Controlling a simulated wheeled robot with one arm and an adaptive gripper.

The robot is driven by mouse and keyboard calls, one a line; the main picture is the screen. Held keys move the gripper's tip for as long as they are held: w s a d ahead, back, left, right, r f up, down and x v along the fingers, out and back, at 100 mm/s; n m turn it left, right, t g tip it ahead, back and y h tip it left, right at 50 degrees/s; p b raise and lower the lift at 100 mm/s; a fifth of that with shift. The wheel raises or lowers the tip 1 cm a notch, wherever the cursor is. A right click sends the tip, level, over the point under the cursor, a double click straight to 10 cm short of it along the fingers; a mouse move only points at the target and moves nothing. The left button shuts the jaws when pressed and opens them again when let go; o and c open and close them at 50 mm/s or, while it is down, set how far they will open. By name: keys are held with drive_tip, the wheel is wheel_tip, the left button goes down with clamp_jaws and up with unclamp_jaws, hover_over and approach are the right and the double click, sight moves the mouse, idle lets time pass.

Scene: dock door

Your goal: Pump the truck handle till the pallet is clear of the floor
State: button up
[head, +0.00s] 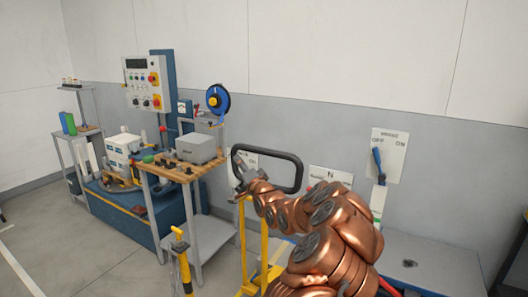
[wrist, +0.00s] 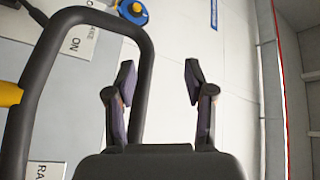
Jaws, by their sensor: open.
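The truck handle (head: 298,172) is a black rounded loop standing upright in front of the grey wall in the head view. In the wrist view the handle (wrist: 60,40) fills the left side, and one of its bars runs down beside and partly behind the left finger. My gripper (head: 241,168) is at the left part of the loop in the head view. In the wrist view my gripper (wrist: 160,80) has its two fingers wide apart, with no bar clearly held. Yellow truck parts (head: 264,270) show below, partly hidden by my arm. I cannot make out the pallet.
A workbench (head: 160,180) with a grey box (head: 195,148) stands at the left, under a control panel (head: 148,83). A yellow post (head: 181,260) stands in front. A wall switch plate (head: 391,150) with a blue lever is at the right. Open floor lies at the lower left.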

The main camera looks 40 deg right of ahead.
sight(264, 151)
drive_tip(key=s+d+m+t+h, duration=0.2)
drive_tip(key=s+d+h, duration=0.1)
drive_tip(key=s+d, duration=0.4)
drive_tip(key=shift+d+f+p+x, duration=0.2)
drive_tip(key=shift+p+x, duration=0.3)
drive_tip(key=shift+x, duration=0.95)
drive_tip(key=shift+d+f+p+x, duration=0.15)
drive_tip(key=shift+f+p+x, duration=0.25)
drive_tip(key=shift+x, duration=1.05)
drive_tip(key=shift+d+f+p+x, duration=0.15)
drive_tip(key=shift+p+x, duration=0.4)
drive_tip(key=shift+x, duration=0.9)
drive_tip(key=shift+w, duration=0.15)
clamp_jaws()
